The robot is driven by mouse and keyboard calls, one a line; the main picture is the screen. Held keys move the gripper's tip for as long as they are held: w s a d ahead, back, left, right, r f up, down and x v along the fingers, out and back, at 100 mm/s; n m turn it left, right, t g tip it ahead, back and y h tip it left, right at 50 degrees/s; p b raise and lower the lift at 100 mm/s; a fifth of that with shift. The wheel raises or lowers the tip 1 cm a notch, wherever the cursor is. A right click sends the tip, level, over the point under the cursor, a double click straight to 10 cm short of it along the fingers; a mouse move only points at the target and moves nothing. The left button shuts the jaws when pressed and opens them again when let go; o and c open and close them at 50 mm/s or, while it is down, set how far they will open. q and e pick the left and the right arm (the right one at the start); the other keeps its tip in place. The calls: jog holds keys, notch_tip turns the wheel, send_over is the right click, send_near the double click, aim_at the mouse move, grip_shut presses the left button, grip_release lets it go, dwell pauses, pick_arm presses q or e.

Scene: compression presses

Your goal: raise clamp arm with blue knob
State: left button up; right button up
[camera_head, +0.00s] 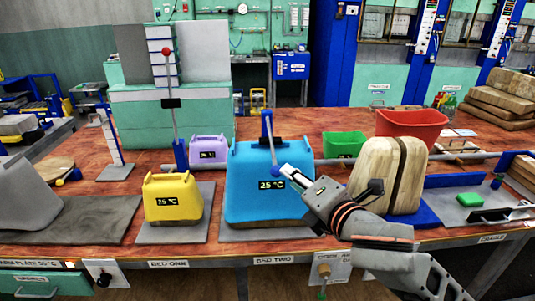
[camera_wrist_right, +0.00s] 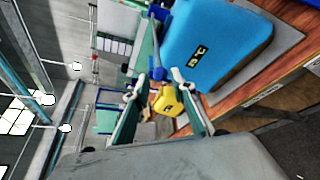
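In the wrist view the gripper (camera_wrist_right: 160,92) is open, and the blue knob (camera_wrist_right: 158,74) shows between the finger ends. I cannot tell whether the fingers touch it. My left gripper is not in view.
A raised arm with a red knob (camera_head: 166,51) stands at the left. A yellow block (camera_head: 173,198) and a purple block (camera_head: 208,149) stand left of the blue block. A split wooden block (camera_head: 375,172) is close to my right wrist. A red bin (camera_head: 411,126) stands behind.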

aim_at(274, 159)
jog(key=x, duration=1.1)
jog(key=shift+w+a+r, duration=0.1)
jog(key=shift+w+a, duration=0.05)
jog(key=shift+w, duration=0.3)
grip_shut()
